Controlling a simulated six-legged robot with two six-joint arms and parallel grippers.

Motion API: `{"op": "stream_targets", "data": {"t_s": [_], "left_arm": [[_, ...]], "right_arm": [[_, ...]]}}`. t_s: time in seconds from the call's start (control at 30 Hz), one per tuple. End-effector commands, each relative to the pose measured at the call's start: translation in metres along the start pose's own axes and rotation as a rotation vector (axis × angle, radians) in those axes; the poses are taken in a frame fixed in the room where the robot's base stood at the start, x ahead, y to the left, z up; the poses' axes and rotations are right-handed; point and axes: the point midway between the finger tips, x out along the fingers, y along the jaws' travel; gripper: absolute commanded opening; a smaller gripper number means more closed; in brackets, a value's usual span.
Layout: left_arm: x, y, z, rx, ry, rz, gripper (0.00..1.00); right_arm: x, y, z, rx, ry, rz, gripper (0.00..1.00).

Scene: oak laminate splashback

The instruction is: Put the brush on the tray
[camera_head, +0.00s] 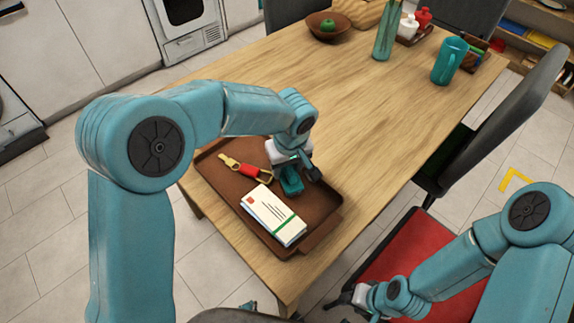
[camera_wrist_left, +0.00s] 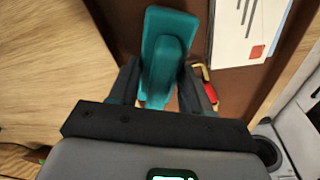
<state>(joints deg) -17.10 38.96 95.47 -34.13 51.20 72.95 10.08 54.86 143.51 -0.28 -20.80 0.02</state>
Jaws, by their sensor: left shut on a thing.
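The teal brush (camera_head: 291,183) is between the fingers of my left gripper (camera_head: 297,172), which is shut on it over the brown tray (camera_head: 318,208). In the left wrist view, the brush (camera_wrist_left: 166,45) sticks out past the fingertips, with the tray (camera_wrist_left: 262,82) beneath and beside it. I cannot tell whether the brush touches the tray's floor. My right gripper (camera_head: 350,298) is low at the right, near the red chair seat; its jaws are too small to read.
A stack of envelopes (camera_head: 273,214) and keys with a red tag (camera_head: 250,170) lie on the tray. A bowl with a green apple (camera_head: 328,27), a teal bottle (camera_head: 386,36) and a teal mug (camera_head: 449,62) stand farther back. The middle of the table is clear.

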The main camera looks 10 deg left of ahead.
Motion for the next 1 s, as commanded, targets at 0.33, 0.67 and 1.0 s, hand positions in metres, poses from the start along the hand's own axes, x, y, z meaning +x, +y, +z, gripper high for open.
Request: {"op": "stream_targets", "data": {"t_s": [0.33, 0.67, 1.0], "left_arm": [[0.004, 0.0, 0.001, 0.0, 0.0, 0.001, 0.15], [0.002, 0.0, 0.001, 0.0, 0.0, 0.0, 0.74], [-0.046, 0.001, -0.001, -0.001, 0.004, 0.006, 0.74]], "right_arm": [[0.005, 0.002, 0.0, 0.0, 0.0, 0.0, 0.43], [0.003, 0.001, 0.0, 0.0, 0.0, 0.0, 0.43], [-0.004, -0.001, 0.0, 0.0, 0.0, 0.0, 0.43]]}}
